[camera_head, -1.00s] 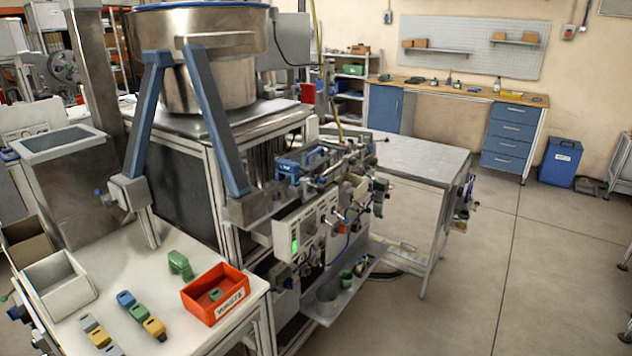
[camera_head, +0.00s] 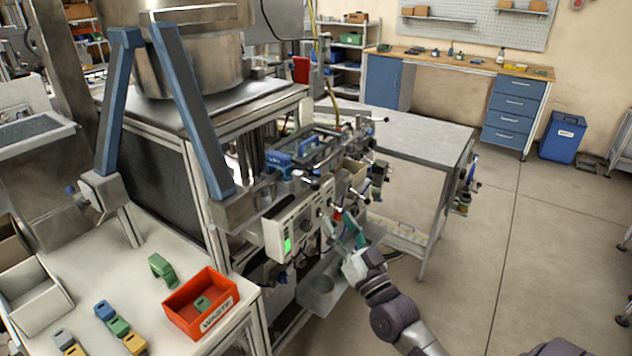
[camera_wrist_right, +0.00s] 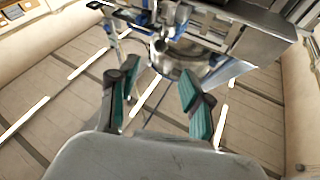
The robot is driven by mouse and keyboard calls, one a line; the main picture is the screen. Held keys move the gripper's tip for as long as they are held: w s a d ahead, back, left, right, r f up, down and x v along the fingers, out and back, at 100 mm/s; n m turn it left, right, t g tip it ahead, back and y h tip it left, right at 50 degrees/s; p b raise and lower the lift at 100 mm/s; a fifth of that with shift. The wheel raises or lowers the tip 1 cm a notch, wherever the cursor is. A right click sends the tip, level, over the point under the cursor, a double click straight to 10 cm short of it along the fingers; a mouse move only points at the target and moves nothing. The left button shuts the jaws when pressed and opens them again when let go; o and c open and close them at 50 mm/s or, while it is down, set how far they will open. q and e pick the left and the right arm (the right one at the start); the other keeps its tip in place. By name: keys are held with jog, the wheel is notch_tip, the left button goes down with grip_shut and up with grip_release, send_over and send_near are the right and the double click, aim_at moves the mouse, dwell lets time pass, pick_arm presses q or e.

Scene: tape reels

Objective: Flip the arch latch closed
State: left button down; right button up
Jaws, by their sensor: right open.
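I cannot single out the arch latch for certain. The machine's front assembly holds a blue block (camera_head: 278,162) beside metal rods and levers. My right gripper (camera_head: 346,229) is open and empty, in front of the control box and below the front assembly. In the right wrist view its teal-padded fingers (camera_wrist_right: 155,98) are spread apart, with the metal machine parts beyond them and nothing between them. My left gripper is not in view.
A red bin labelled WASTE (camera_head: 201,303) stands on the white table near small coloured blocks. The control box (camera_head: 285,238) with a lit green display sits close to my right gripper. A grey side table (camera_head: 425,140) adjoins the machine. Open floor lies to the right.

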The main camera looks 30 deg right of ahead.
aim_at(318, 189)
jog(key=p+x, duration=0.2)
jog(key=x, duration=0.8)
jog(key=shift+w+p, duration=0.15)
jog(key=shift+p, duration=0.15)
jog(key=shift+w+d+r, duration=0.1)
jog(key=shift+w+r, duration=0.05)
jog(key=shift+w, duration=0.45)
grip_shut()
